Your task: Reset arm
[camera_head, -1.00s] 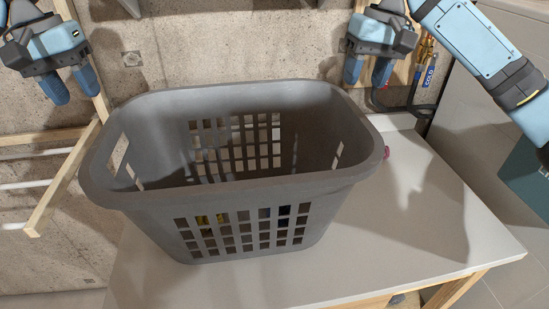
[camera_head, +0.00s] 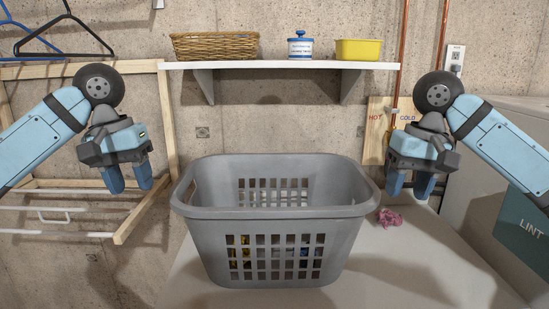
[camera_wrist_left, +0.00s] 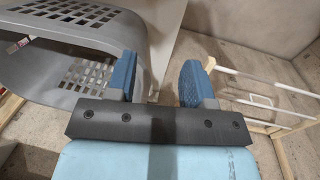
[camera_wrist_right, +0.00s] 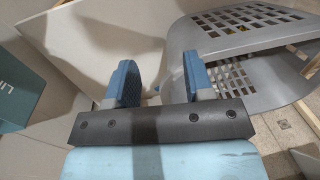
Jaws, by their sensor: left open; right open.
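My left gripper (camera_head: 129,182) hangs to the left of the grey laundry basket (camera_head: 275,212) in the head view, fingers pointing down. It is open and empty, and its two blue fingers stand apart in the left wrist view (camera_wrist_left: 160,80). My right gripper (camera_head: 409,189) hangs to the right of the basket, also open, with nothing between its fingers in the right wrist view (camera_wrist_right: 158,82). Neither gripper touches the basket. The basket stands upright on a light table. Its inside floor is hidden; small yellow and blue patches show through its front slots.
A pink crumpled cloth (camera_head: 389,217) lies on the table (camera_head: 420,262) right of the basket. A wall shelf (camera_head: 280,66) holds a wicker basket (camera_head: 215,46), a blue-and-white jar (camera_head: 300,46) and a yellow tub (camera_head: 358,50). A drying rack (camera_head: 140,215) is at left, a LINT bin (camera_head: 525,235) at right.

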